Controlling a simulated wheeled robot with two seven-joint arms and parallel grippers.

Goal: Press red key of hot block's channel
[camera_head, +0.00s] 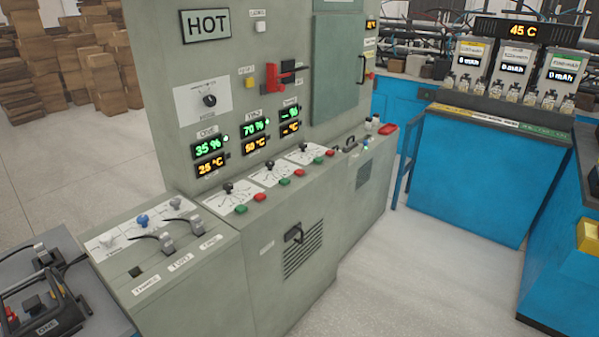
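A grey-green cabinet (290,215) carries a HOT sign (206,25). Channel ONE's display (209,157) reads 35 % and 25 °C. Channel TWO's display (255,137) reads 70 % and 50 °C. On the ledge below, each channel has a green and a red key. The red keys are ONE's (260,196), TWO's (298,173) and THREE's (330,153). A battery block with a black handle (44,318) stands at the lower left, its label too small to read. Neither of my grippers is in view.
A red lever (272,76) sits on the upright panel. A blue bench (470,170) with a 45 °C display (523,30) stands at the right. Floor (400,260) before the cabinet is clear.

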